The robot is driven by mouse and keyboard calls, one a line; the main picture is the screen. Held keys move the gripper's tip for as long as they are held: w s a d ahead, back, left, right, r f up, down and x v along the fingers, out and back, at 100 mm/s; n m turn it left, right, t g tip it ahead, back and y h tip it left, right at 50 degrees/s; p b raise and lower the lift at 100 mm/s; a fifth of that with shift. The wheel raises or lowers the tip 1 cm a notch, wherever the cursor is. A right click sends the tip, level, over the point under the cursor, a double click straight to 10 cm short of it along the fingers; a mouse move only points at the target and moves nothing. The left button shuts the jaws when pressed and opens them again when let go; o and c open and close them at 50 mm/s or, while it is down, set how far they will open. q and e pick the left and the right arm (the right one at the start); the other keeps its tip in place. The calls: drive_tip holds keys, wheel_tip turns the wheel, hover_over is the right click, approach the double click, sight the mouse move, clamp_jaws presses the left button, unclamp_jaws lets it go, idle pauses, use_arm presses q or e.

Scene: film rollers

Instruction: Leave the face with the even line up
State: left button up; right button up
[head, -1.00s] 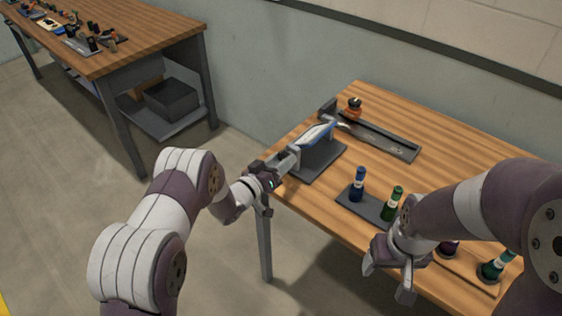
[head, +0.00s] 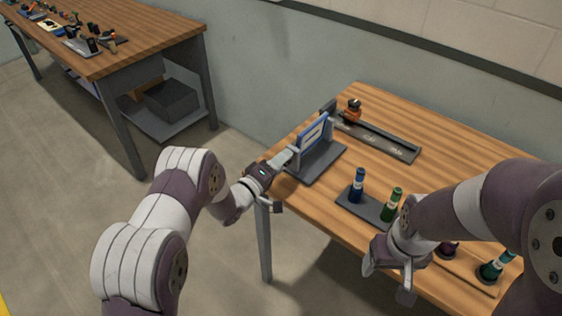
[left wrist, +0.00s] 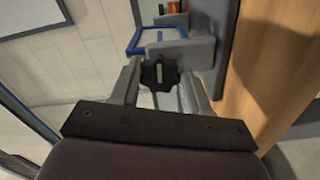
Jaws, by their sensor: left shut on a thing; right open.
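A blue-framed panel (head: 313,131) stands on edge in a grey stand (head: 322,163) at the table's left end. The face turned to the head camera looks pale with a tan band; whether its line is even is too small to tell. In the left wrist view part of the blue frame (left wrist: 150,30) shows beyond a grey block. My left gripper (head: 289,158) is shut on a black lobed knob (left wrist: 160,76) at the stand's near side. The fingers hide the knob in the head view. My right gripper (head: 387,277) is open and empty by the table's front edge.
A long dark tray (head: 375,139) lies behind the stand, with an orange-topped roller (head: 352,111) at its left end. A blue bottle (head: 357,186) and a green bottle (head: 392,206) stand on a dark mat; more bottles stand right. A second bench (head: 130,45) is far left.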

use_arm(q)
drive_tip(key=shift+n, duration=0.5)
drive_tip(key=o, duration=1.1)
drive_tip(key=shift+a, duration=0.1)
drive_tip(key=shift+c, duration=0.2)
drive_tip(key=shift+s, duration=0.1)
drive_tip(key=v, duration=1.2)
drive_tip(key=shift+s+a, duration=0.15)
drive_tip(key=shift+s, duration=0.05)
